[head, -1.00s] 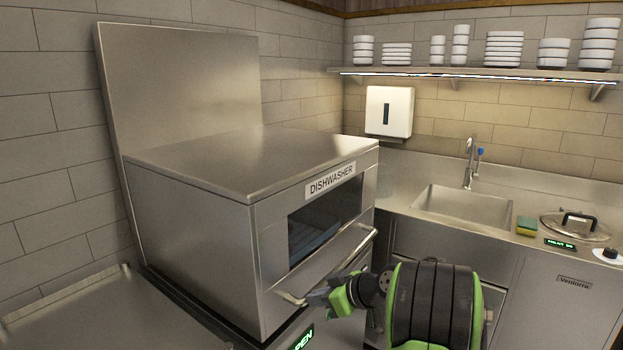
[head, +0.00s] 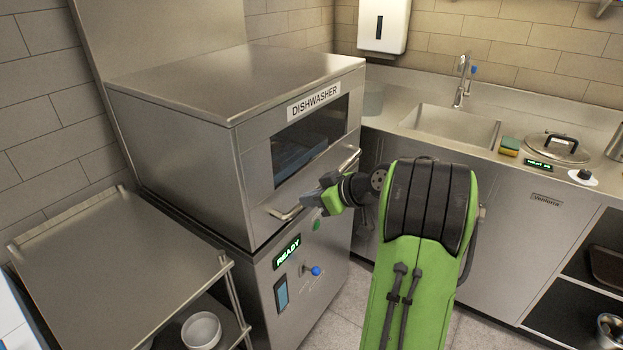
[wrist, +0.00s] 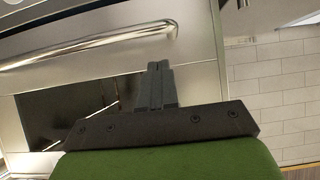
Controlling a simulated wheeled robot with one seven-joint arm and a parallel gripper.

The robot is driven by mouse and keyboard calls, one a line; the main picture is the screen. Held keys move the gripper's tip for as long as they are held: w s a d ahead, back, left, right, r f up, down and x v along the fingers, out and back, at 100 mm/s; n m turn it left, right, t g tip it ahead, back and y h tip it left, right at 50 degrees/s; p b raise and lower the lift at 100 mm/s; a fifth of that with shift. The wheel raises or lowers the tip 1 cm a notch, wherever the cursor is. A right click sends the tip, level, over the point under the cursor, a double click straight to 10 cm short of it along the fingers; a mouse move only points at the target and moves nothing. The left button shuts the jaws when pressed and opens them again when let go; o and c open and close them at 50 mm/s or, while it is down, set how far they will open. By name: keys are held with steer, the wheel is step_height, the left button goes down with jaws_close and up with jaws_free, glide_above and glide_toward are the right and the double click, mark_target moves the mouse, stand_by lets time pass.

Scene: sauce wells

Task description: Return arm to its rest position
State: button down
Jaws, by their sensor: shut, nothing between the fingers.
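My gripper (head: 312,197) is shut and empty in front of the dishwasher (head: 227,113), close to its handle bar. In the wrist view my gripper's fingers (wrist: 158,68) are together, with the handle bar (wrist: 110,40) beyond them to the upper left and nothing between them. I cannot tell from the head view whether the fingers touch the bar. My green and black arm reaches out from the lower right. The dishwasher's display (head: 288,250) reads READY, and its hood is down, with a dark window (head: 309,140) in the front.
A steel side table (head: 115,265) stands at left, with a white bowl (head: 201,329) on its lower shelf. At right is a counter with a sink (head: 445,127), a sponge (head: 509,146) and a lidded pot (head: 555,148). Floor (head: 345,310) shows below the dishwasher.

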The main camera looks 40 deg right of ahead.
steer(key=p+v, duration=0.1)
steer(key=v, duration=0.6)
steer(key=shift+s, duration=0.2)
steer(key=shift+r, duration=0.1)
